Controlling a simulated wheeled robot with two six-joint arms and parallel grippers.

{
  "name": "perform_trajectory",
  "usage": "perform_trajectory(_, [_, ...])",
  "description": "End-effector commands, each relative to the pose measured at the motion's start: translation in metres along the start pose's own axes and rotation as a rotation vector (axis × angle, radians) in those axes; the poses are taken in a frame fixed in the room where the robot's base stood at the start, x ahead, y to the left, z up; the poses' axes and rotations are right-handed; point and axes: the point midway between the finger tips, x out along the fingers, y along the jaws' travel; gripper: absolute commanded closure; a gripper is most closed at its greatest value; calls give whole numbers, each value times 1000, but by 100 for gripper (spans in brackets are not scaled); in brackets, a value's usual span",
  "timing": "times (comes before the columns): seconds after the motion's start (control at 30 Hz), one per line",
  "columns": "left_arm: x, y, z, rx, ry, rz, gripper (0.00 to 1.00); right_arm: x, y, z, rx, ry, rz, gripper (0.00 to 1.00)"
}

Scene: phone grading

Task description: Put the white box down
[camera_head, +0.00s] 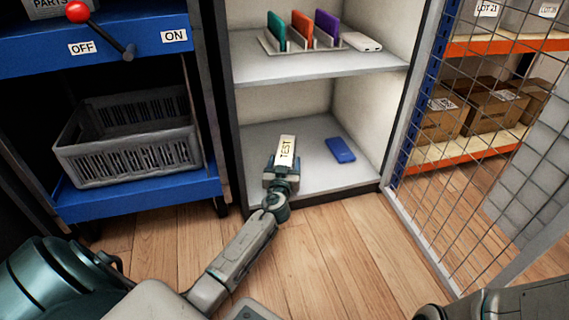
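The white box (286,148), marked TEST, is at the lower shelf (315,182) of the cabinet, towards its left side. My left gripper (283,166) reaches in from the front and is shut on the near end of the box. The box's far end sticks out beyond the fingers. I cannot tell whether its underside touches the shelf. A blue phone-like item (340,150) lies flat on the same shelf, to the right of the box and apart from it. My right gripper is not in view; only part of an arm shows at the bottom right.
The upper shelf (300,68) holds a rack with teal, orange and purple items and a white flat item (361,41). A blue cart with a grey crate (130,160) stands left. A wire mesh door (470,160) stands right. The lower shelf's front right is bare.

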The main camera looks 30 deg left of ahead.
Motion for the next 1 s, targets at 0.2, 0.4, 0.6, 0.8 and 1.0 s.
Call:
perform_trajectory(0.2, [0,0,0,0,0,0,33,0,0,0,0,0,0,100])
perform_trajectory(0.4, [-10,0,-3,0,-1,1,33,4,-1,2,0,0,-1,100])
perform_trajectory(0.6, [-50,0,-3,0,-4,1,33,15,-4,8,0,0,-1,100])
perform_trajectory(0.8, [-91,0,-3,0,-2,1,33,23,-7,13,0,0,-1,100])
perform_trajectory(1.0, [-115,0,-2,0,-1,0,33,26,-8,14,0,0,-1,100])
